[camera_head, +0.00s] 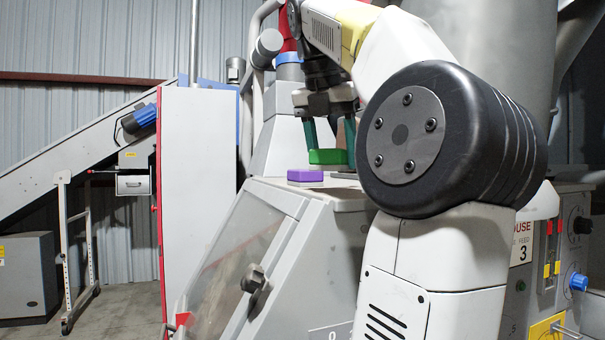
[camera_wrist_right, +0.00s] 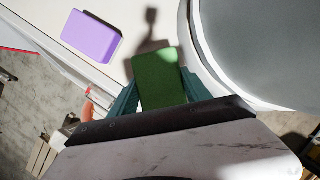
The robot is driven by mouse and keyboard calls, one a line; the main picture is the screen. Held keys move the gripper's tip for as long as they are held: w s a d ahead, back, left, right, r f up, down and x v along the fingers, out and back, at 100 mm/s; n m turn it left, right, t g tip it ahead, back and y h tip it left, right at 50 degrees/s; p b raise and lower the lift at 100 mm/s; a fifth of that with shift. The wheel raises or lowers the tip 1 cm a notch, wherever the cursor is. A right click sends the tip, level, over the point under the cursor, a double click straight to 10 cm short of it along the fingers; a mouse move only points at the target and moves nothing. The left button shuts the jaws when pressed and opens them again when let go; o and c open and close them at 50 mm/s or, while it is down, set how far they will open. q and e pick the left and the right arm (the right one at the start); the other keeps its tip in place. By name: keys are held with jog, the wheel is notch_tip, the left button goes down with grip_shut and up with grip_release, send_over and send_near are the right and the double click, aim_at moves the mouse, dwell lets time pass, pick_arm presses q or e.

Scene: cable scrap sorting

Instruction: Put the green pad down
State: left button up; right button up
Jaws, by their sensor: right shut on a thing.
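The green pad (camera_head: 327,156) is a flat green block between the two teal fingers of my right gripper (camera_head: 329,138). In the right wrist view the green pad (camera_wrist_right: 159,79) sits between the fingertips of my right gripper (camera_wrist_right: 155,88), which is shut on it. The pad is over the grey machine top; a dark shadow lies beside it, and I cannot tell whether it touches the surface. A purple pad (camera_head: 305,175) lies on the machine top to the left of the green pad; it also shows in the right wrist view (camera_wrist_right: 91,36). My left gripper is not seen.
The grey machine (camera_head: 345,190) has a sloping clear door with a dark knob (camera_head: 253,279). A large grey cylinder (camera_wrist_right: 265,45) stands close on the right in the wrist view. The machine top's edge is near the purple pad's left side.

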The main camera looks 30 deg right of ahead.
jog(key=shift+w+d, duration=0.4)
jog(key=shift+w, duration=0.1)
jog(key=shift+x, duration=1.55)
jog(key=shift+w+a+f, duration=0.1)
jog(key=shift+f, duration=0.3)
jog(key=shift+f, duration=0.15)
jog(key=o, duration=1.5)
